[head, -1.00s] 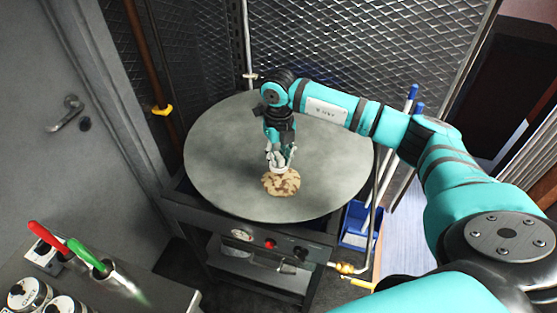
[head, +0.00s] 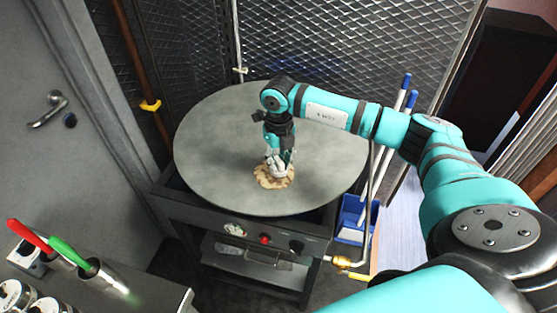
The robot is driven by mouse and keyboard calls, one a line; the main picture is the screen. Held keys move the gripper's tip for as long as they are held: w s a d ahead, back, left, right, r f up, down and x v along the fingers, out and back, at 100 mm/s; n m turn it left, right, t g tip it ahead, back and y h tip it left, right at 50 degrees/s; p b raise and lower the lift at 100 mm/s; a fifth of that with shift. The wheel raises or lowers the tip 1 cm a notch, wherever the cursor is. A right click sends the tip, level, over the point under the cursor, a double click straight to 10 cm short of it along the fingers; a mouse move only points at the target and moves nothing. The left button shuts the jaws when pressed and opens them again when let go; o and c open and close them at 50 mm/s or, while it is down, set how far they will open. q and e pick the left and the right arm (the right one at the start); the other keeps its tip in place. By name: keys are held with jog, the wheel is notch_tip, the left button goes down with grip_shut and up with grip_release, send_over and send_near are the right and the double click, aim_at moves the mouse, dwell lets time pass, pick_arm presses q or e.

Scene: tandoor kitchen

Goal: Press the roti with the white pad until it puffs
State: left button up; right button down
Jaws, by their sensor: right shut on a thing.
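The roti (head: 264,181) is a round, tan and brown-spotted bread lying on the front middle of the large grey griddle (head: 215,150). My right gripper (head: 279,168) points down over the roti and is shut on the white pad (head: 275,173). The pad is low over the roti and seems to touch it; the fingers hide most of the pad, and the pad covers the middle of the roti. The left gripper is not in view.
The griddle sits on a dark stove with knobs (head: 264,239) at its front. A counter at lower left bears red-handled (head: 29,233) and green-handled (head: 74,251) tools. A blue dustpan (head: 352,215) stands right of the stove. Mesh (head: 330,50) closes the back.

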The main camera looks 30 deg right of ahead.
jog(key=shift+s+f+b, duration=0.1)
jog(key=shift+f+b, duration=0.4)
jog(key=shift+f, duration=0.1)
dwell(1.6)
jog(key=shift+r+p, duration=2.2)
jog(key=shift+r, duration=1.35)
